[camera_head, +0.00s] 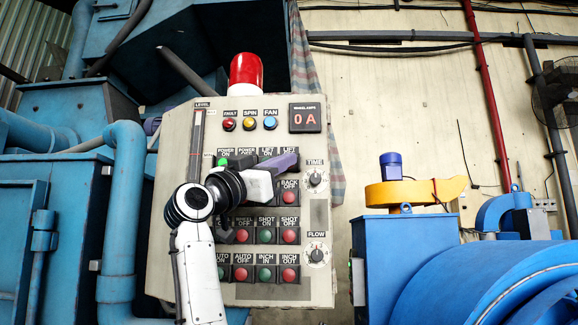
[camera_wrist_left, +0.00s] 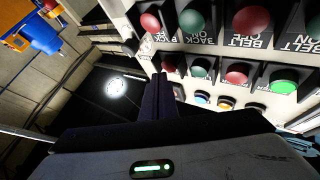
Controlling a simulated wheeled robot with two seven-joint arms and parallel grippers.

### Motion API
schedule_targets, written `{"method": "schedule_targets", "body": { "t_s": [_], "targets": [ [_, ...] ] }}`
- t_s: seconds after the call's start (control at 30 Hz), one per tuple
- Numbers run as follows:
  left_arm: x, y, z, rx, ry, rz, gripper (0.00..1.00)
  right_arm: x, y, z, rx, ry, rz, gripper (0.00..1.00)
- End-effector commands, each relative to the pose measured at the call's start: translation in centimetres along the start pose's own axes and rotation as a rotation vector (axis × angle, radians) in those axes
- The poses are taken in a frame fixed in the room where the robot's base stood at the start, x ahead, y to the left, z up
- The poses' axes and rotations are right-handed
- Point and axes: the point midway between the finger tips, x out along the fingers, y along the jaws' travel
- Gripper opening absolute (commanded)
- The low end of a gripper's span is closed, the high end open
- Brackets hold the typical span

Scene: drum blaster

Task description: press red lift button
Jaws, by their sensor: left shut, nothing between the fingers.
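The red lift button (camera_wrist_left: 171,63) shows in the left wrist view, at the left end of the row that holds the bright green button. The green lift button (camera_wrist_left: 200,67) is beside it. In the head view both are hidden behind my left gripper (camera_head: 296,160), below the LIFT labels on the control panel (camera_head: 176,145). My left gripper is shut and empty, with dark purple fingers. In the left wrist view its fingertips (camera_wrist_left: 163,77) appear close to the red lift button. I cannot tell whether they touch it. My right gripper is not in view.
Other red and green buttons (camera_head: 265,236) fill the panel below. Two knobs (camera_head: 316,179) sit at its right side. A red beacon (camera_head: 246,72) stands on top. Blue machinery (camera_head: 480,280) stands right of the panel, with a gap between.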

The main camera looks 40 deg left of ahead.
Motion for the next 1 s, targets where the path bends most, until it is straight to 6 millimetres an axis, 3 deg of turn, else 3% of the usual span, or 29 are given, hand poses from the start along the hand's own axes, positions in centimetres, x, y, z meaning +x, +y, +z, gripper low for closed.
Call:
{"method": "schedule_targets", "body": {
  "t_s": [0.43,1.0],
  "targets": [
    [-0.5,0.3,-0.3,0.001,0.001,0.000,0.00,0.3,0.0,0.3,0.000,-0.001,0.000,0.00],
    [-3.8,2.7,-2.7,0.001,0.001,0.000,0.00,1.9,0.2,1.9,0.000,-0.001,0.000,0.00]
  ]
}}
